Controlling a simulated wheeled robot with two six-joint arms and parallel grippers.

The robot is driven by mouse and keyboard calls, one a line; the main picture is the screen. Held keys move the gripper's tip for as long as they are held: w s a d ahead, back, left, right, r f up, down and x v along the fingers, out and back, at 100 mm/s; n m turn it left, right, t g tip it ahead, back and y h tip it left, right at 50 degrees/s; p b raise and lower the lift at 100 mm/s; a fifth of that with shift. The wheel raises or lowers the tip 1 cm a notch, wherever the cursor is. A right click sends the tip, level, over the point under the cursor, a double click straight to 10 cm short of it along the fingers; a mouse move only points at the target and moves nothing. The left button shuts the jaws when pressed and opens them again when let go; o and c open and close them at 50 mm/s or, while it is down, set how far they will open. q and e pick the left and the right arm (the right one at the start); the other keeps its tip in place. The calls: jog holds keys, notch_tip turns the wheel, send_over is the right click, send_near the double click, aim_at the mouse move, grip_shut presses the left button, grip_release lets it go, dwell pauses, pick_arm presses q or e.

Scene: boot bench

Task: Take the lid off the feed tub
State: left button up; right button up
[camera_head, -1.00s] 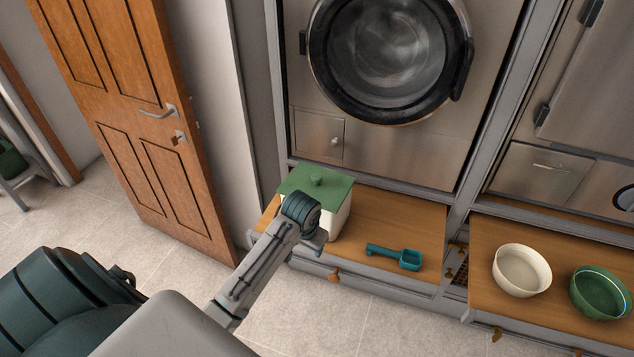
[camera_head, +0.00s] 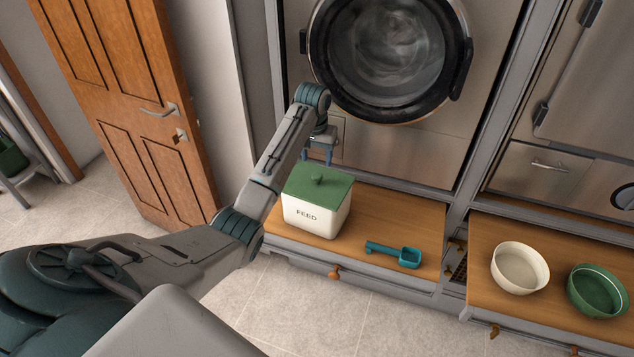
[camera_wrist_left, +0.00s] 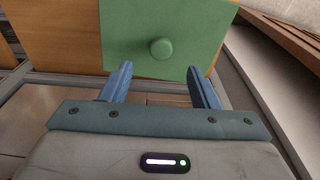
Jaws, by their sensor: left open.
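The feed tub (camera_head: 312,217) is a cream box marked FEED, standing on the left end of the wooden bench. Its green lid (camera_head: 328,191) with a round knob (camera_head: 318,180) sits on top. In the left wrist view the lid (camera_wrist_left: 130,40) and knob (camera_wrist_left: 161,49) show from above. My left gripper (camera_head: 318,155) is above the tub, pointing down, with blue fingers apart and empty. In the left wrist view its fingers (camera_wrist_left: 160,85) lie just short of the knob, which lines up between them. My right gripper is not in view.
A teal scoop (camera_head: 394,254) lies on the wooden bench (camera_head: 385,222) right of the tub. A cream bowl (camera_head: 520,268) and a green bowl (camera_head: 598,290) stand on the right bench. A round-doored machine (camera_head: 388,50) is behind. A wooden door (camera_head: 150,130) stands at left.

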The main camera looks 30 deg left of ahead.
aim_at(317, 174)
pick_arm(q)
jog(key=f, duration=0.3)
jog(key=shift+w+p, duration=0.2)
jog(key=shift+p, duration=0.15)
jog(key=shift+f, duration=0.3)
jog(key=f+p, duration=0.1)
jog(key=f, duration=0.2)
jog(key=f+p, duration=0.1)
jog(key=shift+w+a+f+p, duration=0.15)
jog(key=shift+w+a+p, duration=0.05)
jog(key=shift+w+p, duration=0.1)
jog(key=shift+f, duration=0.3)
jog(key=c, duration=0.9)
jog(key=shift+c, duration=0.8)
jog(key=shift+r, duration=0.1)
